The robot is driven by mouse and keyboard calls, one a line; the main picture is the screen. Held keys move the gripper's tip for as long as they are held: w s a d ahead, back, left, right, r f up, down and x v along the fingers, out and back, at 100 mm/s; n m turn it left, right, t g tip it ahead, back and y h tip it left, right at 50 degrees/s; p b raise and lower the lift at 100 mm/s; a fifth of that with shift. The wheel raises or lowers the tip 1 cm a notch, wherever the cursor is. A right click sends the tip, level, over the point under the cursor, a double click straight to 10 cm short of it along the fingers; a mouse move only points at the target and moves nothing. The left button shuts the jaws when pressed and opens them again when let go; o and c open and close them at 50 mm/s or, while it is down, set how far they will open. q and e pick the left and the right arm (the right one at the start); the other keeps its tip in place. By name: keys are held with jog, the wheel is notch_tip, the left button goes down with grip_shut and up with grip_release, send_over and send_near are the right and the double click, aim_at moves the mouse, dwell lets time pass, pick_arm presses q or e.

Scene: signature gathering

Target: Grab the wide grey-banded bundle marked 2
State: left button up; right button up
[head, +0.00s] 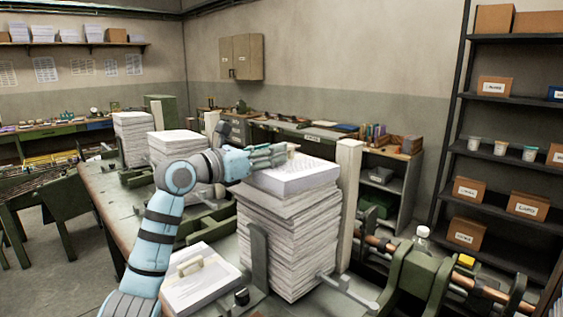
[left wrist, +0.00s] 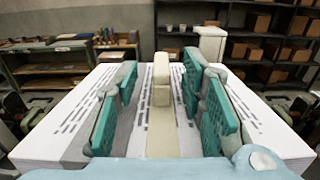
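A wide white paper bundle (head: 300,181) lies on top of a tall paper stack in the head view. My left gripper (head: 283,153) is over its top. In the left wrist view the bundle (left wrist: 60,120) has printed lines, a grey strip and an upright beige grip tab (left wrist: 161,78). The teal finger pads of my left gripper (left wrist: 160,66) stand apart on both sides of the tab, with gaps between. I cannot read a number on the bundle. Another bundle (head: 205,287) with a beige handle lies on the table at front. My right gripper is not in view.
The tall paper stack (head: 290,243) stands between metal and white uprights (head: 348,195). More paper stacks (head: 133,138) stand farther back along the table. A green machine with a bottle (head: 421,238) is at the right. Shelves (head: 510,153) hold boxes and cups.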

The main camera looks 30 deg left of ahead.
pick_arm(q)
jog(key=shift+w+d+r, duration=0.2)
jog(key=shift+w, duration=0.55)
jog(key=shift+w+d+f, duration=0.1)
jog(key=shift+w+d, duration=0.15)
jog(key=shift+d, duration=0.05)
jog(key=shift+a, duration=0.1)
grip_shut()
